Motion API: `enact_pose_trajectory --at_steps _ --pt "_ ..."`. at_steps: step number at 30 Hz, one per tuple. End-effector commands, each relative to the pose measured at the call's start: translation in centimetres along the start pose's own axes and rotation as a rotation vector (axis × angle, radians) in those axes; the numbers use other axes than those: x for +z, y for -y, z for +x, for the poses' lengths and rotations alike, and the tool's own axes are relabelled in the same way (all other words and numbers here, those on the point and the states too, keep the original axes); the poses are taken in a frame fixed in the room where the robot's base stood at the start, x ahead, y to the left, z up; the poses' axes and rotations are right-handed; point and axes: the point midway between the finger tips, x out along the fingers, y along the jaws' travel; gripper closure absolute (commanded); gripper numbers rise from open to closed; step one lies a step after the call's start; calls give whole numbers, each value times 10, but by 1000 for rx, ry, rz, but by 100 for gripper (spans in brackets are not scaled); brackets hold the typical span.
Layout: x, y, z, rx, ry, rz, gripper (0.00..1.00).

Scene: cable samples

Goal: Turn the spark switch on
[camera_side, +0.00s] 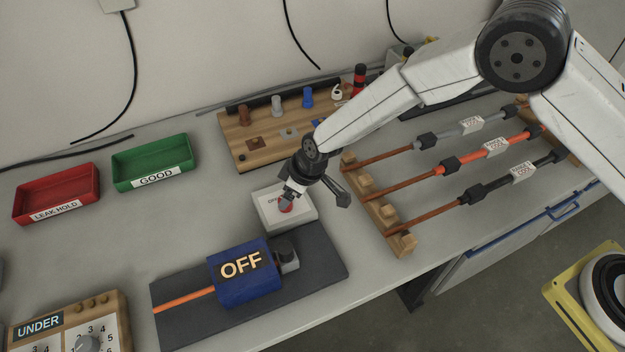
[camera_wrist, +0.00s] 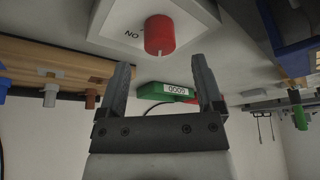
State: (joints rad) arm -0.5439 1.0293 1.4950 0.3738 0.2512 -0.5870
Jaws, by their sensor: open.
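The spark switch is a white box (camera_side: 270,217) with a red round knob (camera_side: 286,206) on top. In the wrist view the box (camera_wrist: 190,18) is at the top, and the red knob (camera_wrist: 160,34) hangs down with a white pointer mark at its lower end. The label "ON" is beside the knob, to its left, so the pointer is not on it. My gripper (camera_side: 290,196) is over the box at the knob in the side view. In the wrist view my gripper (camera_wrist: 162,72) is open, its fingers apart and below the knob in the picture, with nothing between them.
A blue block reading "OFF" (camera_side: 242,272) stands on a dark mat (camera_side: 190,327) in front of the switch. A wooden rack (camera_side: 379,212) with cables is at right, a wooden board (camera_side: 240,152) behind. Green (camera_side: 122,172) and red (camera_side: 25,207) trays are at left.

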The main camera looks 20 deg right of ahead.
Motion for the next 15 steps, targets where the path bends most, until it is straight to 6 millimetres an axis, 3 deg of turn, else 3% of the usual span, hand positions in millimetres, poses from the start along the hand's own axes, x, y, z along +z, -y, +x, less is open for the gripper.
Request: enact_pose_trajectory --at_steps 6,15 --pt "1 0 24 0 2 0 15" --pt "1 0 42 0 1 1 15"
